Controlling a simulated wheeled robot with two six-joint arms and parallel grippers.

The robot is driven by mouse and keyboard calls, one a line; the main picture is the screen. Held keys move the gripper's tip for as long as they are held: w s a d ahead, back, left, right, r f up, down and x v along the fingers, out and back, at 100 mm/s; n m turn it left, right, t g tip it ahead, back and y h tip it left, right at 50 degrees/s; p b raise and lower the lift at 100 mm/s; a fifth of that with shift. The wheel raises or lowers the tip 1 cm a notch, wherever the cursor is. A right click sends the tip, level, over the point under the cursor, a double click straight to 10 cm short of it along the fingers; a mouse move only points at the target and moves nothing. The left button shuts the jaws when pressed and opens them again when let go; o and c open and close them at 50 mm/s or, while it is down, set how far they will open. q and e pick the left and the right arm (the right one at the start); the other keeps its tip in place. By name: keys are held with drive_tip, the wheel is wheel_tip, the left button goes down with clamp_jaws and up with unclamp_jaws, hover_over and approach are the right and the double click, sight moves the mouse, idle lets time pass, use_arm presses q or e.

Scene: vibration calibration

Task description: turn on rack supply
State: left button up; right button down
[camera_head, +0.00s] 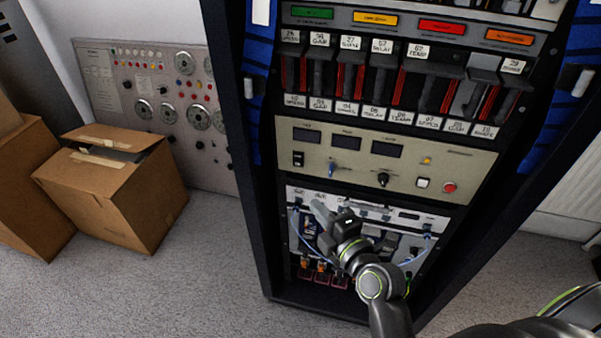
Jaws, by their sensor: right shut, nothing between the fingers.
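The rack (243,190) is a tall black cabinet with stacked panels. Its beige panel (468,163) carries three dark displays (347,143), a black rocker switch (298,159) at the left, a small blue-tipped knob (332,169), a black rotary knob (383,179), a white button (423,183) and a red button (449,187). I cannot tell the rocker's position. My right gripper (320,210) is shut and empty, in front of the lower panel, below and right of the rocker switch. It hides part of the lower panel. My left gripper is out of view.
Above the beige panel are rows of labelled black slots with red strips and several coloured label plates (375,18). The lower open bay (300,225) holds wires and modules. Cardboard boxes (115,190) and a grey dial panel (150,85) stand left. Carpet (200,270) lies clear in front.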

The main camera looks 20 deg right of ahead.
drive_tip(key=p, duration=0.3)
approach(294, 164)
drive_tip(key=w+a, duration=0.2)
drive_tip(key=a, duration=0.2)
drive_tip(key=w+d, duration=0.1)
drive_tip(key=w, duration=0.1)
drive_tip(key=w+d+p, duration=0.1)
drive_tip(key=shift+w+d+f, duration=0.3)
drive_tip(key=shift+w, duration=0.1)
drive_tip(key=shift+f, duration=0.1)
drive_tip(key=shift+w+d+f+b, duration=0.15)
drive_tip(key=shift+f+b, duration=0.1)
drive_tip(key=shift+b, duration=0.65)
drive_tip(key=shift+r, duration=0.25)
